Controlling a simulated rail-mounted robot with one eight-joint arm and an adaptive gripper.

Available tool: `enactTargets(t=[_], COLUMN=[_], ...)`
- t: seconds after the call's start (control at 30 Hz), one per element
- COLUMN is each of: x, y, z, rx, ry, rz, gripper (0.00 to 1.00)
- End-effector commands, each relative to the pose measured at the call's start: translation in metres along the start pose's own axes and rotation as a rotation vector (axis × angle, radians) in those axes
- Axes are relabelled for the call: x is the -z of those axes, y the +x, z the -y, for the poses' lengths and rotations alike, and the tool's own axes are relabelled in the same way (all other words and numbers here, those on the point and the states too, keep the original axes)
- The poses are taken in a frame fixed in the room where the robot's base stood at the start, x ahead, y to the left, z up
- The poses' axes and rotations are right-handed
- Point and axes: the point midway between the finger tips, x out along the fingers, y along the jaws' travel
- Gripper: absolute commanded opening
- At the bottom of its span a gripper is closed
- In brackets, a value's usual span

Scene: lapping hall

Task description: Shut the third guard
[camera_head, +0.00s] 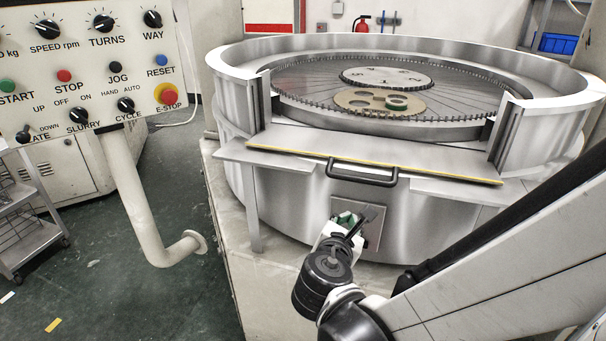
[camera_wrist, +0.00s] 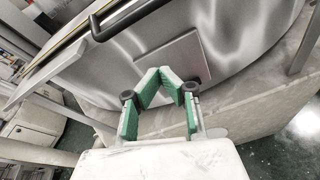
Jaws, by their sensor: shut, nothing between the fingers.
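A metal guard panel (camera_head: 300,143) with a yellow-striped front edge and a black bar handle (camera_head: 362,175) is at the front opening of the round machine. It lies low, about level with the ledge, and the opening above it is clear. The handle also shows in the wrist view (camera_wrist: 104,22) at the upper left. I cannot tell from a label whether this is the third guard. My gripper (camera_head: 361,221) is below the handle, apart from it, in front of a square plate (camera_head: 366,234) on the machine's side. Its green-padded fingers (camera_wrist: 172,72) are closed together with nothing between them.
The machine's ring wall (camera_head: 560,120) rises on both sides of the opening. Inside are a toothed ring and discs on the plate (camera_head: 320,85). A control panel (camera_head: 90,70) hangs at the left on a bent pipe (camera_head: 140,200). A metal cart (camera_head: 35,215) stands far left.

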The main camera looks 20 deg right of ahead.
Motion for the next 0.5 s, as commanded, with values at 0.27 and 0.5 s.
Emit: enactTargets(t=[0.27,0.5], x=[0.005,0.002], y=[0.002,0.015], z=[-0.004,-0.005], rx=[-0.03,-0.027], ry=[-0.311,-0.33], rz=[0.126,0.135], gripper=[0.0,0.0])
